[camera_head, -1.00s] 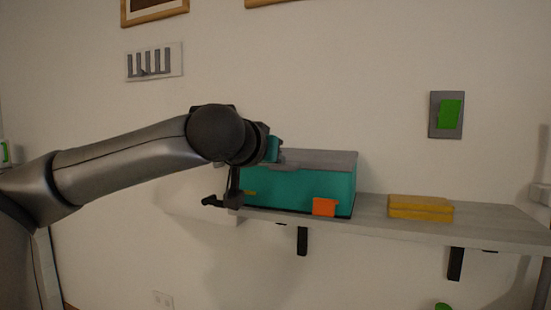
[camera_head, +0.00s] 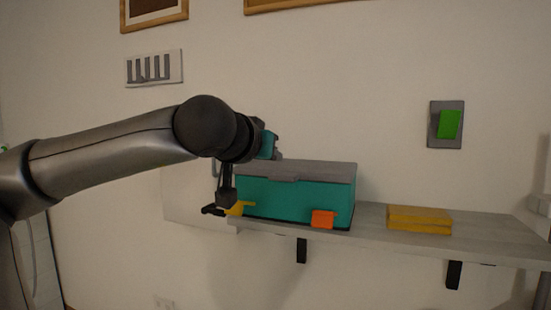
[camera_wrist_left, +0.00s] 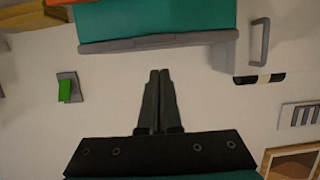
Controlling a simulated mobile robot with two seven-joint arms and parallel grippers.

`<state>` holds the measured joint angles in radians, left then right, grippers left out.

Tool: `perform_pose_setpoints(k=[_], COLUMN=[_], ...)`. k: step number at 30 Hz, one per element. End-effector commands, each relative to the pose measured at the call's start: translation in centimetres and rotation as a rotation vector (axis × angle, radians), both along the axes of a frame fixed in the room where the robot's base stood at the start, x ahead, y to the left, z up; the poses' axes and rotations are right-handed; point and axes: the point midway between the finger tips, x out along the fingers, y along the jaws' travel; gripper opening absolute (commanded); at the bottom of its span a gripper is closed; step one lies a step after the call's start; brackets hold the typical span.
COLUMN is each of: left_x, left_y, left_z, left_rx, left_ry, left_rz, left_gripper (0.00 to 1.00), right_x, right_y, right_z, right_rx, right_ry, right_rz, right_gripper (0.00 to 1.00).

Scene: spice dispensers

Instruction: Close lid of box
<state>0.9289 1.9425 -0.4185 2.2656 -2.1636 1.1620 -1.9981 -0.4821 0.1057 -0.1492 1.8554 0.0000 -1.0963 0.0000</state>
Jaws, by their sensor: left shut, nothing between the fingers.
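The teal box (camera_head: 300,200) with a grey lid (camera_head: 315,172) stands on the shelf. Its lid lies over the top and looks closed or nearly so; I cannot tell whether a gap remains. An orange latch (camera_head: 323,219) is on its front. My left gripper (camera_head: 213,210) is beside the left end of the box, partly in front of it. In the left wrist view, the shut, empty fingers (camera_wrist_left: 158,73) point toward the grey lid edge (camera_wrist_left: 155,43), with the teal box wall (camera_wrist_left: 155,20) beyond. My right gripper is not in view.
The pale shelf (camera_head: 480,228) carries a yellow block (camera_head: 419,220) right of the box. Another yellow piece (camera_head: 240,208) shows beside my left gripper. A green switch (camera_head: 449,124) and a slotted panel (camera_head: 154,68) are on the wall. Shelf space between box and block is clear.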

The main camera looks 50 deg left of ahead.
Motion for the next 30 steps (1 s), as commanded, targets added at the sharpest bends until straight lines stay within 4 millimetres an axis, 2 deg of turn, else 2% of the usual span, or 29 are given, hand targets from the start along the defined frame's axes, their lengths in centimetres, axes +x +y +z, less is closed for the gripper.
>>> perform_pose_setpoints(k=[9, 12, 21, 30], left_x=[-4.7, -5.6, -6.7, -6.3], left_y=[-2.5, -3.1, -3.8, -4.3], left_z=[-2.0, -2.4, -2.8, -3.2], left_rx=[0.003, -0.001, -0.001, -0.021], left_ry=[-0.003, -0.004, -0.003, 0.001], left_rz=[0.004, 0.003, 0.003, -0.02], left_gripper=[0.0, 0.0, 0.0, 0.0], right_x=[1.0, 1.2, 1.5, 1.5], right_y=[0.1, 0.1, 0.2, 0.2], right_z=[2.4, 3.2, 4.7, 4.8], right_rx=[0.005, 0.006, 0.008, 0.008], right_ry=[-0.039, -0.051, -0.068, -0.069], right_rz=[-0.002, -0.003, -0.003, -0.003], right_gripper=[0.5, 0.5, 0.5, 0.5])
